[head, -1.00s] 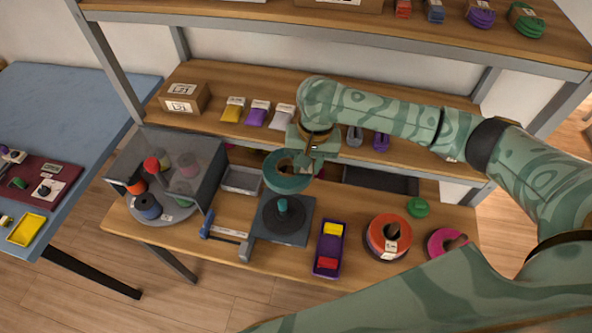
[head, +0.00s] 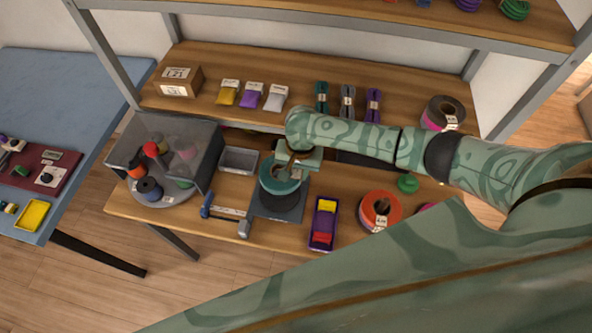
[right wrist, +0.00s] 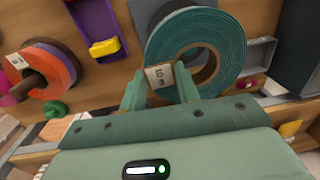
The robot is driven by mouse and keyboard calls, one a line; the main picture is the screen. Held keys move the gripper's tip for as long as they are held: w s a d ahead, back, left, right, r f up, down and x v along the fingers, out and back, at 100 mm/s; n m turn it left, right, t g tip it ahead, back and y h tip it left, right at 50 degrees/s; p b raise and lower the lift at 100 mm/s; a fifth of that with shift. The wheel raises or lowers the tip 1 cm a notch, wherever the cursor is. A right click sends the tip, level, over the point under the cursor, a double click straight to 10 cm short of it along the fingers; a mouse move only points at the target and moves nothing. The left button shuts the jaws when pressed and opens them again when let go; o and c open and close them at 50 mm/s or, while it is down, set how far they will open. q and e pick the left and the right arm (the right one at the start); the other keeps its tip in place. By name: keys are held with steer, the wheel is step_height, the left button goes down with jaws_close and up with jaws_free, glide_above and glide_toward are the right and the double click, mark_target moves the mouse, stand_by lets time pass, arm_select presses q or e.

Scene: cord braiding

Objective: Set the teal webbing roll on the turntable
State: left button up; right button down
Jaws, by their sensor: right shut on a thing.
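The teal webbing roll (head: 279,184) has a brown core and a paper label. It is over the dark round turntable (head: 281,202), which sits on a square grey plate. My right gripper (head: 296,163) is shut on the roll's ring at its label side. The right wrist view shows the roll (right wrist: 215,32) between the two fingers (right wrist: 160,84). The roll hides most of the disc and its post. I cannot tell whether the roll touches the disc. My left gripper is not in view.
A clear-walled box with a grey round tray (head: 170,197) of spools stands left. A blue-ended bar tool (head: 226,213) lies in front of it, with a grey bin (head: 238,160) behind. A purple tray (head: 323,225) and an orange roll (head: 381,210) are right of the turntable.

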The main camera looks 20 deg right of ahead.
steer(key=shift+f+b, duration=0.9)
steer(key=shift+b, duration=0.15)
steer(key=shift+f, duration=0.2)
steer(key=shift+f+b, duration=0.3)
steer(key=shift+f, duration=0.6)
steer(key=c, duration=1.9)
jaws_free()
steer(key=shift+c, duration=0.6)
steer(key=shift+a+r+p, duration=0.1)
steer(key=shift+p, duration=0.8)
